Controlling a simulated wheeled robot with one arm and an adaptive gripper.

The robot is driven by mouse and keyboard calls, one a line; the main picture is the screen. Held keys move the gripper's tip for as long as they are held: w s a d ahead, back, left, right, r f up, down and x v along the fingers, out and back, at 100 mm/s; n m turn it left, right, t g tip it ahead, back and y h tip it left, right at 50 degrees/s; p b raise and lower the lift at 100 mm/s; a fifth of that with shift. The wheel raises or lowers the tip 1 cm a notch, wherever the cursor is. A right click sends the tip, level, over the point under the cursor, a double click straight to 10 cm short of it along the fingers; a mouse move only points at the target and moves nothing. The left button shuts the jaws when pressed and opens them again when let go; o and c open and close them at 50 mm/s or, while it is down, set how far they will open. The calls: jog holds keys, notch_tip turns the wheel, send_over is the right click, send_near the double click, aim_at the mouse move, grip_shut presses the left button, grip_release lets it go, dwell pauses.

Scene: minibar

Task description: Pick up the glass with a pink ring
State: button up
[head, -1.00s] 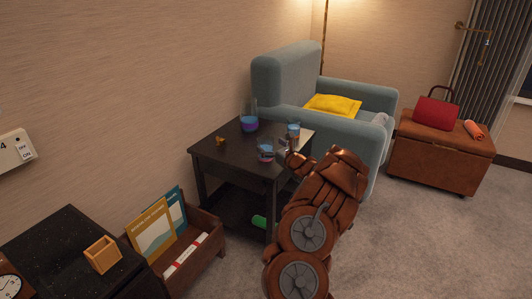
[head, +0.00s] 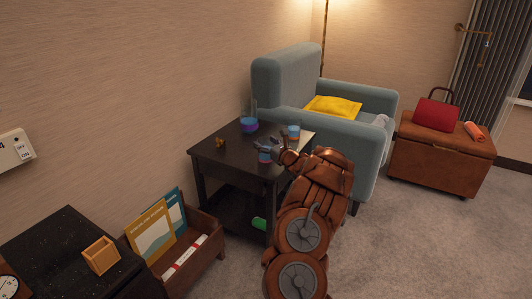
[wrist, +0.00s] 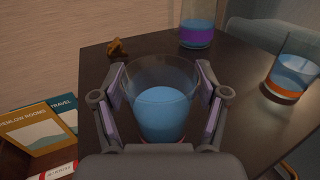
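A clear glass with blue liquid (wrist: 162,112) stands on the dark side table (wrist: 100,65). A pinkish band shows at its base, partly hidden by my gripper's body. In the head view the glass (head: 265,157) is partly covered by my gripper (head: 273,146). In the wrist view my gripper (wrist: 162,80) is open, with one finger on each side of the glass. The fingers are very close to its walls; contact is hard to tell. A second glass with an orange ring (wrist: 292,77) stands to the right, also with blue liquid.
A carafe with blue liquid and a purple band (wrist: 198,25) stands behind. A small golden object (wrist: 118,48) lies at the table's back left. A grey-blue armchair (head: 285,80) stands behind the table. A magazine rack (head: 205,252) is at the left.

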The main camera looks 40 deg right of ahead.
jog(key=c, duration=0.8)
jog(key=shift+r, duration=0.15)
